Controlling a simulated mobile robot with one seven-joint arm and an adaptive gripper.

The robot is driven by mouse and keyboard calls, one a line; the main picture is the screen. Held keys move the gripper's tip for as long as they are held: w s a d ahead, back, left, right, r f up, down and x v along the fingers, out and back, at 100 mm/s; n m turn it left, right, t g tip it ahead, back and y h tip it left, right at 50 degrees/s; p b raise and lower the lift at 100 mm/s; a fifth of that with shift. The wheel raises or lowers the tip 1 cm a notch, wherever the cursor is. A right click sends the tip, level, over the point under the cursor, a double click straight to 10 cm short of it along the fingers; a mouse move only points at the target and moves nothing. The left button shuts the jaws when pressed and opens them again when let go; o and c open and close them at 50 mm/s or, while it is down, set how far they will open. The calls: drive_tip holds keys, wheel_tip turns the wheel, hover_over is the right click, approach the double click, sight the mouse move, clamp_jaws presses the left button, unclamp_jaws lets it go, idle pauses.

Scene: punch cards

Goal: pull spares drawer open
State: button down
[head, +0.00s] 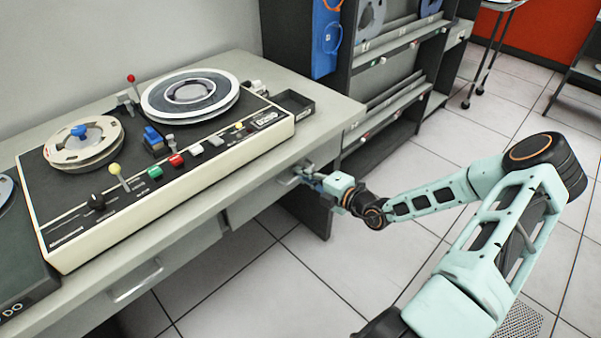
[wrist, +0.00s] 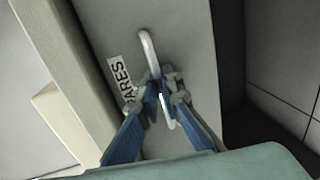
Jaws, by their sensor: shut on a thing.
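The spares drawer (wrist: 185,30) is a grey front below the desk top, with a white label reading "ARES" in the wrist view, its first letters hidden. Its pale bar handle (wrist: 147,52) runs between my gripper's fingers. My gripper (wrist: 162,100) is shut on the handle, near its middle. In the head view my gripper (head: 310,180) is at the drawer under the desk's right end, and the arm hides part of the drawer front (head: 262,200). I cannot tell from these frames how far the drawer stands out.
A tape machine (head: 150,165) with reels, levers and coloured buttons sits on the grey desk (head: 335,110). Another drawer handle (head: 135,282) is at the lower left. A dark rack (head: 385,95) stands behind on the right. The tiled floor (head: 270,285) in front is clear.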

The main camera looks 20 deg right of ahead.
drive_tip(key=f+p+v, duration=0.3)
drive_tip(key=v, duration=1.2)
drive_tip(key=s+f+p+v, duration=0.1)
drive_tip(key=f+p+v, duration=0.2)
drive_tip(key=v, duration=1.3)
drive_tip(key=shift+d+p, duration=0.4)
drive_tip(key=shift+d, duration=0.05)
drive_tip(key=shift+s, duration=0.1)
drive_tip(key=c, duration=2.4)
unclamp_jaws()
drive_tip(key=v, duration=1.2)
drive_tip(key=shift+f, duration=0.1)
